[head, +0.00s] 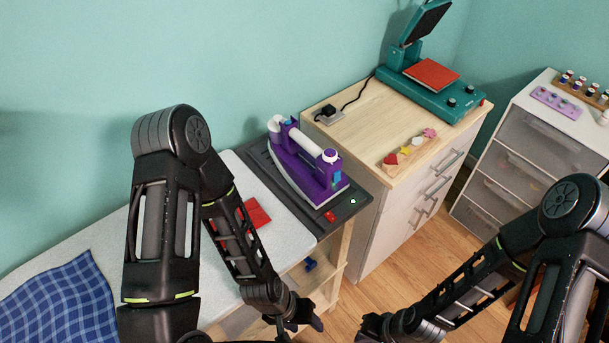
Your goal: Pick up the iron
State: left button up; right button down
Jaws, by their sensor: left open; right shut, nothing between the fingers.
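The purple and white iron (298,158) stands on a dark grey rest (354,204) at the right end of the ironing board (180,222). My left gripper (308,322) is low at the bottom centre, in front of the board's end and well apart from the iron. It is open, with its fingertips small and partly cut off by the picture's edge. My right gripper (368,334) is at the bottom edge, right of the left one. It is shut and empty, and mostly out of the picture.
A red cloth (255,214) and blue checked fabric (62,299) lie on the board. A wooden cabinet (363,121) with a teal heat press (431,92) adjoins the iron's right side. A grey drawer unit (535,150) stands at right. The wooden floor (400,258) between is clear.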

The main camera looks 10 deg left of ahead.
aim_at(299, 159)
jog(key=k, duration=0.15)
jog(key=u, duration=1.8)
jog(key=k+z, duration=0.2)
jog(key=z, duration=0.15)
jog(key=k+l+z, duration=0.15)
jog(key=z, duration=0.2)
jog(key=k+l+z, duration=0.15)
jog(key=z, duration=0.15)
jog(key=i+l+u, duration=0.35)
jog(key=l, duration=0.55)
jog(key=l+u, duration=0.4)
jog(key=l, duration=0.45)
jog(key=l+u, duration=0.35)
jog(key=l, duration=0.65)
